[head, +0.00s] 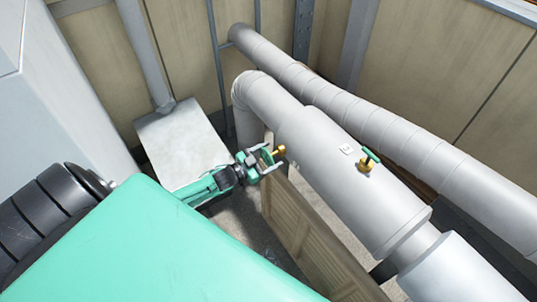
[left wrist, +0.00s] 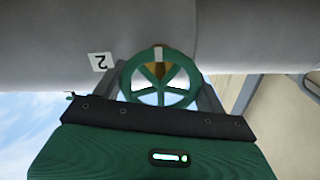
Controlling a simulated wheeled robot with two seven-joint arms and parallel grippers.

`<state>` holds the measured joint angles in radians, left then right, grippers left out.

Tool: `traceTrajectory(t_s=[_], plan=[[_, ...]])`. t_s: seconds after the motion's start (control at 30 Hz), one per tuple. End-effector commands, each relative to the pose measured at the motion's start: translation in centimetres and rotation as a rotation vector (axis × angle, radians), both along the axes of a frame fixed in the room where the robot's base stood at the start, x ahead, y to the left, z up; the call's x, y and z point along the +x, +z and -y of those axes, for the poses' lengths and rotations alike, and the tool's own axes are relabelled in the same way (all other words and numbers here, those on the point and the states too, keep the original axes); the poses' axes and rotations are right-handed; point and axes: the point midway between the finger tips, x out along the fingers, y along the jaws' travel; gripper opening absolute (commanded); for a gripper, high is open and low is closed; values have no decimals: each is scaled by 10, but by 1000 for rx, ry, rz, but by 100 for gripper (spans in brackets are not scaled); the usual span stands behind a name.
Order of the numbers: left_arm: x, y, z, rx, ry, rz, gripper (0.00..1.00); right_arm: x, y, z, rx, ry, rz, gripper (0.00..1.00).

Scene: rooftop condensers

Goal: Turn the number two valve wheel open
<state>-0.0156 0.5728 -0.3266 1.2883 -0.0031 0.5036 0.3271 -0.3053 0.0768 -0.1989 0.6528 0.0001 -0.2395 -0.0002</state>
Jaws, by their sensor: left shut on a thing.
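A green spoked valve wheel (left wrist: 160,99) on a brass stem shows in the left wrist view, against a grey pipe. A white tag with an upside-down "2" (left wrist: 101,65) is on the pipe just left of it. My left gripper (head: 264,160) is shut on this wheel, with a grey finger on either side of it. In the head view the brass stem (head: 279,151) shows just beyond the fingers, and the wheel is mostly hidden by the gripper. My right gripper is not in view.
A second brass valve (head: 366,165) with a green wheel stands on the thick pipe (head: 345,190), beside a white tag (head: 346,149) too small to read. A slatted wooden panel (head: 305,235) stands below. Another pipe (head: 400,130) runs behind, along the beige wall.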

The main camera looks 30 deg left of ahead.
Motion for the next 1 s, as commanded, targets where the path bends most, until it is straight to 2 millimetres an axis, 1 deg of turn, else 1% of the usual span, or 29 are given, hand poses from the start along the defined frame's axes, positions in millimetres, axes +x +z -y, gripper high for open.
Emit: traceTrajectory(t_s=[0.03,0.53,0.57,0.6,0.67,1.0], plan=[[3,7,1,-14,-3,10,50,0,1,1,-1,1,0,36],[3,6,1,-31,-1,0,50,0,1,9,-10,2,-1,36],[3,5,1,-31,-1,0,75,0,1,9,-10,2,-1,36],[2,5,1,-32,-1,0,83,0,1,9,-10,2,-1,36],[2,4,1,-31,-1,-2,95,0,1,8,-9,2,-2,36],[-1,1,-1,-27,1,-9,95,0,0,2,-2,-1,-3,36]])
